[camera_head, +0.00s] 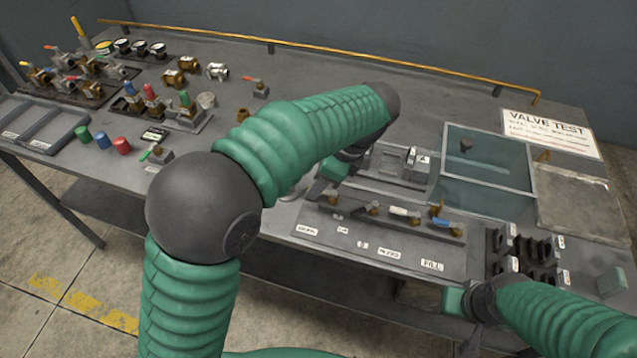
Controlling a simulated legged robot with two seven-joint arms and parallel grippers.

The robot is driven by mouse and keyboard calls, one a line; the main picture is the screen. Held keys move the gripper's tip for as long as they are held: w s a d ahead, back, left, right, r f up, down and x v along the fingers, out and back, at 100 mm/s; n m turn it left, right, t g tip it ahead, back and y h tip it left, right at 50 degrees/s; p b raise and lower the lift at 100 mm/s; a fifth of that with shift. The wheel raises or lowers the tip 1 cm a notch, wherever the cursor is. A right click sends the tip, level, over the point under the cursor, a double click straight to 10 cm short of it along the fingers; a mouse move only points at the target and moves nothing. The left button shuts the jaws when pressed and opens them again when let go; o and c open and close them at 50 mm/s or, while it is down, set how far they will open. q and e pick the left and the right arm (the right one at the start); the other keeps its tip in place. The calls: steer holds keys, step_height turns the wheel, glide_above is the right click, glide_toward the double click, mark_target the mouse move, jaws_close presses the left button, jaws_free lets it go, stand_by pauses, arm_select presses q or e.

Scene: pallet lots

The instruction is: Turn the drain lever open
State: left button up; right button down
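A grey valve panel (345,245) lies on the bench with a row of small brass valves and white labels along its front. The leftmost label (306,231) seems to read DRAIN, and a brass valve (333,201) sits behind it; its lever is not clear, as my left gripper is close by. My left arm arches over the bench and its gripper (322,188) points down at the panel's left end; contact cannot be told. My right gripper (462,308) is low at the bench's front edge, apart from the valves, its fingers partly hidden.
A clear-walled tank (487,165) stands behind the panel, beside a VALVE TEST sign (550,133). Black holders (525,250) stand at the right. Several loose valves and colored caps (102,140) fill the left side. A yellow rail (330,50) runs along the back edge.

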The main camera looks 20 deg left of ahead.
arm_select(q)
steer(key=shift+d, duration=0.1)
steer(key=shift+c, duration=0.9)
jaws_close()
steer(key=shift+r, duration=0.1)
